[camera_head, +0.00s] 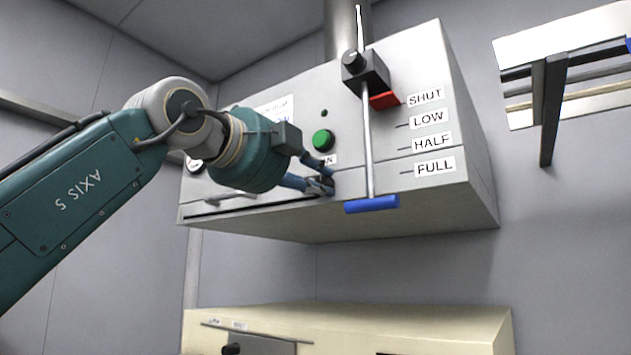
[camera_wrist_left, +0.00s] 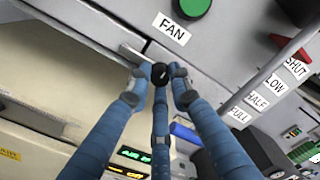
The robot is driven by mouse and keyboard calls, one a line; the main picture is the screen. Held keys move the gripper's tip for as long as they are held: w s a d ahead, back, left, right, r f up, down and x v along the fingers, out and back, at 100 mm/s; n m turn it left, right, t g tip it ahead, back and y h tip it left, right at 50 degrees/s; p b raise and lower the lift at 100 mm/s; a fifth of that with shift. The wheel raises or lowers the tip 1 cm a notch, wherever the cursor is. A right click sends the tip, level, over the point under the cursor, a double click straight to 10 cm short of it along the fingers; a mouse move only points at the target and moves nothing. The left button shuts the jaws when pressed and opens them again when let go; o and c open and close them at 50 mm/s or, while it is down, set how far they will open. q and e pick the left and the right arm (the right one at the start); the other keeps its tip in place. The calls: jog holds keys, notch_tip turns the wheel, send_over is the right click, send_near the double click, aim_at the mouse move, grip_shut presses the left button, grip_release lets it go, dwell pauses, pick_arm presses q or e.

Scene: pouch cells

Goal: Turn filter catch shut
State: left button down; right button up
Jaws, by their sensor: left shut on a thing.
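The filter catch (camera_wrist_left: 160,73) is a small black knob at the lower edge of the grey hood, below the FAN label in the left wrist view. My left gripper (camera_head: 321,184) has its blue fingers closed around it; it also shows in the left wrist view (camera_wrist_left: 159,75). The fingers cover much of the catch, and I cannot tell how far it is turned. A narrow seam runs along the hood front beside it. My right gripper is not in view.
The grey hood (camera_head: 460,150) carries a green fan button (camera_head: 322,140) above the gripper. Close to its right hangs a lever with a blue handle (camera_head: 372,204), beside SHUT, LOW, HALF and FULL labels. A cream cabinet (camera_head: 420,318) stands below, with free room between.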

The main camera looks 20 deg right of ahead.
pick_arm(q)
jog(key=shift+d+f, duration=0.15)
jog(key=shift+f, duration=0.15)
jog(key=c, duration=1.6)
grip_release()
jog(key=shift+s+r, duration=0.1)
jog(key=shift+o, duration=0.2)
jog(key=shift+r, duration=0.1)
jog(key=shift+s+a+r, duration=0.1)
jog(key=shift+s+a, duration=0.15)
jog(key=shift+a, duration=0.3)
jog(key=v, duration=1)
jog(key=shift+s+a, duration=0.25)
jog(key=shift+s, duration=0.1)
